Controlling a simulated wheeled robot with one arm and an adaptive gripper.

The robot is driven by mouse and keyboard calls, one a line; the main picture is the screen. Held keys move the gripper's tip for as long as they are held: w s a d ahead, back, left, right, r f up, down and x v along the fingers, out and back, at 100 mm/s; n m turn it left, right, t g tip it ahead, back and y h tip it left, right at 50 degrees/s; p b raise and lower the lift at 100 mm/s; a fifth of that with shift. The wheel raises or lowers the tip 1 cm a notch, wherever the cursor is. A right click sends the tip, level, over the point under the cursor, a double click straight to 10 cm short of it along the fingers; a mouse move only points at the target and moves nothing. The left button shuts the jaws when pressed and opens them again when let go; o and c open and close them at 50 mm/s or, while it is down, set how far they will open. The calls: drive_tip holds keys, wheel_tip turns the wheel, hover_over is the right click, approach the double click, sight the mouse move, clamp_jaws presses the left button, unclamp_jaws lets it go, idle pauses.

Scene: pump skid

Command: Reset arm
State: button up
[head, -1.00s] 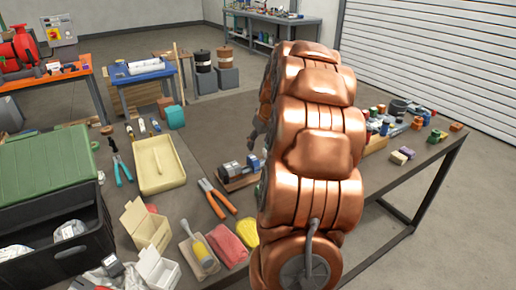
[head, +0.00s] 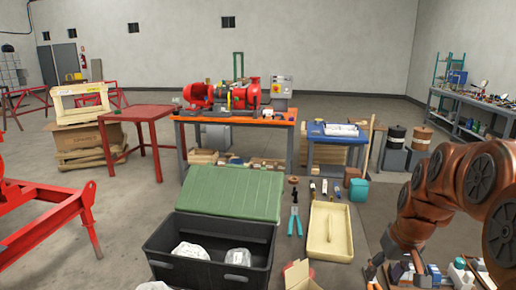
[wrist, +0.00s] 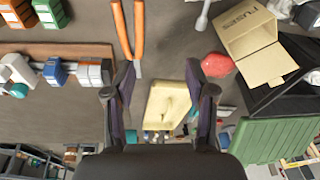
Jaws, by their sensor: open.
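My copper-coloured arm (head: 440,205) stands at the right edge of the head view, bent, with its far end reaching down toward the bench. My gripper (wrist: 160,78) shows in the wrist view with its two dark fingers wide apart and nothing between them. Beyond the fingers, apart from them, lies a cream tray (wrist: 168,104). In the head view the fingers are hard to make out among the bench items.
A black crate (head: 205,262) with a green lid (head: 230,190) stands at the front. The cream tray (head: 340,232) and teal-handled pliers (head: 295,222) lie beside it. A red pump (head: 205,93) sits on an orange-topped bench. A red frame (head: 50,215) is at left, with open floor between.

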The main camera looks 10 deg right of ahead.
drive_tip(key=s+a+g+p, duration=0.1)
drive_tip(key=s+a+g, duration=0.1)
drive_tip(key=s+a, duration=0.6)
drive_tip(key=s+a+n+g+p, duration=0.1)
drive_tip(key=s+a+g+p, duration=0.1)
drive_tip(key=s+a, duration=0.7)
drive_tip(key=s, duration=0.6)
drive_tip(key=shift+f+n+h, duration=0.25)
drive_tip(key=shift+n+h, duration=0.05)
drive_tip(key=shift+c, duration=1.3)
drive_tip(key=shift+d, duration=0.1)
